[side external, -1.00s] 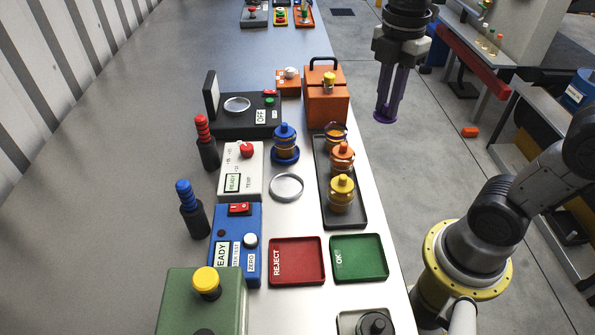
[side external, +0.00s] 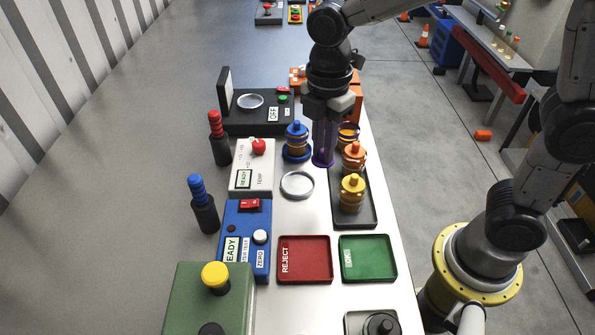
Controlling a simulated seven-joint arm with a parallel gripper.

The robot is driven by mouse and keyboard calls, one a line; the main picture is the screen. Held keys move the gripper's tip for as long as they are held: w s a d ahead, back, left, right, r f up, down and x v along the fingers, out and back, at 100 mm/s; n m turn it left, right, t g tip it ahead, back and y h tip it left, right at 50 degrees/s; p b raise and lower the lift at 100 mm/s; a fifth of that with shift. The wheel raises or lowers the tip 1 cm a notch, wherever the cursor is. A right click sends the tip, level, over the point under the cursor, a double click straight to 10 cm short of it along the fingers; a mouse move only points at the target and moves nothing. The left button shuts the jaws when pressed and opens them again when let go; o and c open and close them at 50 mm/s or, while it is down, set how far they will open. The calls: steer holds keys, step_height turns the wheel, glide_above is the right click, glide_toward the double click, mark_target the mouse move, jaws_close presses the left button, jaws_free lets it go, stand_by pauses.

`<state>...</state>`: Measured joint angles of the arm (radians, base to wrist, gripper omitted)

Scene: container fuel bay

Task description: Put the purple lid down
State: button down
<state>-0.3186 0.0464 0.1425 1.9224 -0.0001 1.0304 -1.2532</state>
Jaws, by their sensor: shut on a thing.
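The purple lid (side external: 323,162) is at the fingertips of my gripper (side external: 325,150). My gripper is shut on it and points down over the bench, between the jar with the blue lid (side external: 297,140) and the tray of jars.
The black tray (side external: 367,216) also holds an orange-lidded jar (side external: 354,157) and a yellow-lidded jar (side external: 352,193). An empty silver ring (side external: 297,185) lies nearer. A red REJECT tray (side external: 305,259) and a green OK tray (side external: 368,259) are empty. Bare bench lies between ring and black tray.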

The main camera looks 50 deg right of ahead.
glide_above(297, 185)
steer(key=f, duration=0.5)
steer(key=shift+s+d, duration=0.15)
steer(key=shift+s, duration=0.25)
steer(key=shift+w+f, duration=0.2)
steer(key=shift+f, duration=0.85)
steer(key=shift+w+f, duration=0.2)
steer(key=shift+f, duration=0.8)
steer(key=shift+f, duration=0.15)
steer(key=c, duration=0.8)
jaws_free()
steer(key=shift+c, duration=0.2)
